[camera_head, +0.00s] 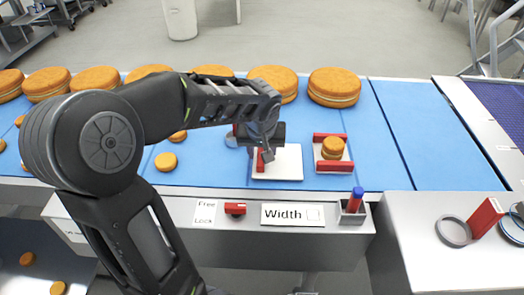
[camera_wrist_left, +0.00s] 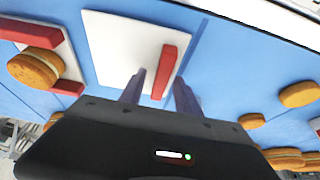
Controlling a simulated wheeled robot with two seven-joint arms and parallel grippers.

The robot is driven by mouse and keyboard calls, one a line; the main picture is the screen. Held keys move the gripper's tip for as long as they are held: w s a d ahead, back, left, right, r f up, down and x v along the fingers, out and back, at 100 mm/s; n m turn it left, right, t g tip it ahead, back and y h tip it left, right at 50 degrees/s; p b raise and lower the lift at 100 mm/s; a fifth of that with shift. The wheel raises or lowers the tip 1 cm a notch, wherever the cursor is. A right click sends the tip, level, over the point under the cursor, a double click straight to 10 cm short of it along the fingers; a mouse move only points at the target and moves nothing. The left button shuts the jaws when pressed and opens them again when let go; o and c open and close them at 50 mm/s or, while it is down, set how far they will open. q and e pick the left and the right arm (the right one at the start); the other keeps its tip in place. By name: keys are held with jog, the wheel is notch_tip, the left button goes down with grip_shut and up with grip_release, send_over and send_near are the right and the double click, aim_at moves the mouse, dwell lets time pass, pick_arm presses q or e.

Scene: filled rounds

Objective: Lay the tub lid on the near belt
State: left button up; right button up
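My left gripper (camera_head: 266,153) hangs over a white square plate (camera_head: 286,168) on the blue belt (camera_head: 215,177). In the left wrist view its two fingers (camera_wrist_left: 160,82) are apart, with a red bar (camera_wrist_left: 167,70) of the plate (camera_wrist_left: 118,40) showing between them. I see a gap beside the bar, and nothing is clearly held. I cannot tell for certain which thing is the tub lid. A grey-rimmed round piece (camera_head: 452,232) lies flat on the right counter, and a dark-rimmed one (camera_head: 512,229) is beside it. My right gripper is not in view.
A white plate (camera_head: 320,153) with two red bars holds a small biscuit stack (camera_head: 333,148) just right of my gripper. Large filled rounds (camera_head: 334,87) line the belt's far edge. A red block (camera_head: 487,217) stands on the counter (camera_head: 420,272). The blue belt at right (camera_head: 440,140) is clear.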

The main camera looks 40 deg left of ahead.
pick_arm(q)
jog(key=v, duration=1.1)
jog(key=shift+d+r, duration=0.2)
jog(key=shift+r, duration=0.1)
jog(key=shift+s+r, duration=0.1)
